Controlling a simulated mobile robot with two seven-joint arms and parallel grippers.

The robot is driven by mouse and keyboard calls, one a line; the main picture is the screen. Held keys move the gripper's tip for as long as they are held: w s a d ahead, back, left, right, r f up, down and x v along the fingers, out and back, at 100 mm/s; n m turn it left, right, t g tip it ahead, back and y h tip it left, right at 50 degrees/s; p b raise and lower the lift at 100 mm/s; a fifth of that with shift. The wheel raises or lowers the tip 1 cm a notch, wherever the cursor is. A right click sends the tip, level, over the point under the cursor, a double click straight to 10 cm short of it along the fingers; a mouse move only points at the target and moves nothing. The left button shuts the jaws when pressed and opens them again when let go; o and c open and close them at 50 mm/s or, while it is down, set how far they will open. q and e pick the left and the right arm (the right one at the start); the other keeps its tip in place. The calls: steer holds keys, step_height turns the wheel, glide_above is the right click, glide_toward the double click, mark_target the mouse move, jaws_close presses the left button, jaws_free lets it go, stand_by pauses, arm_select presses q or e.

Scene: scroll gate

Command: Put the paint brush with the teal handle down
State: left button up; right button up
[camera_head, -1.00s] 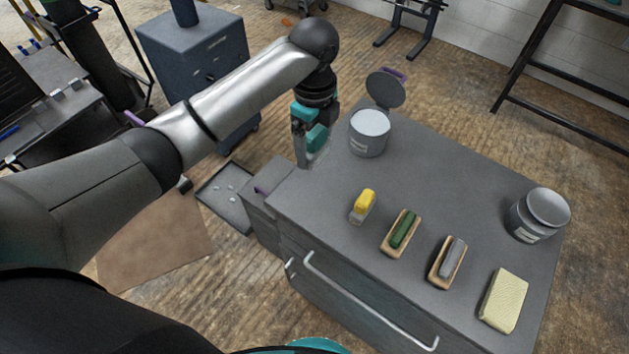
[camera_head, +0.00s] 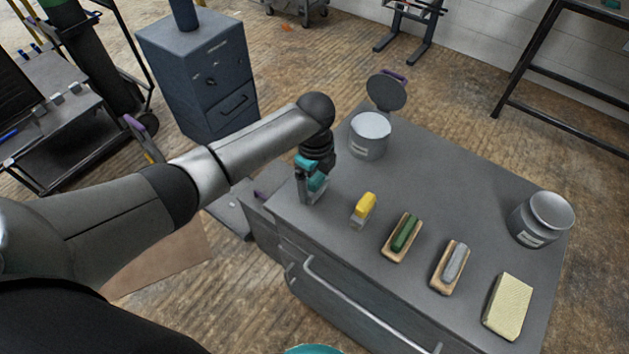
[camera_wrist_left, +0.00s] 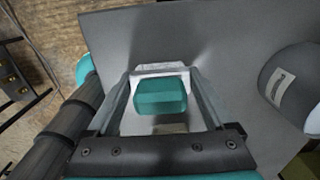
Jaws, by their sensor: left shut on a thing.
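The paint brush with the teal handle (camera_wrist_left: 162,95) is between the two fingers of my left gripper (camera_wrist_left: 160,78) in the left wrist view. A pale grey-white part of it shows past the handle. In the head view my left gripper (camera_head: 312,194) points down at the left part of the grey cabinet top (camera_head: 440,175). It is shut on the brush, left of the yellow-handled brush. The brush's lower end is close to the top, but I cannot tell if it touches. My right gripper is not in view.
The yellow brush (camera_head: 366,205), green brush (camera_head: 404,232), grey brush (camera_head: 456,262) and a cream sponge (camera_head: 509,305) form a row to the right. An open paint can (camera_head: 368,136) stands behind, another can (camera_head: 541,220) at the right. The middle back of the top is clear.

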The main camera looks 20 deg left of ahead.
arm_select(q)
steer(key=o, duration=0.9)
steer(key=shift+f+b, duration=0.35)
steer(key=shift+b, duration=0.2)
step_height(320, 180, up, 16)
steer(key=shift+s+a+f+p, duration=0.15)
steer(key=shift+f+p, duration=0.1)
steer(key=shift+p, duration=0.95)
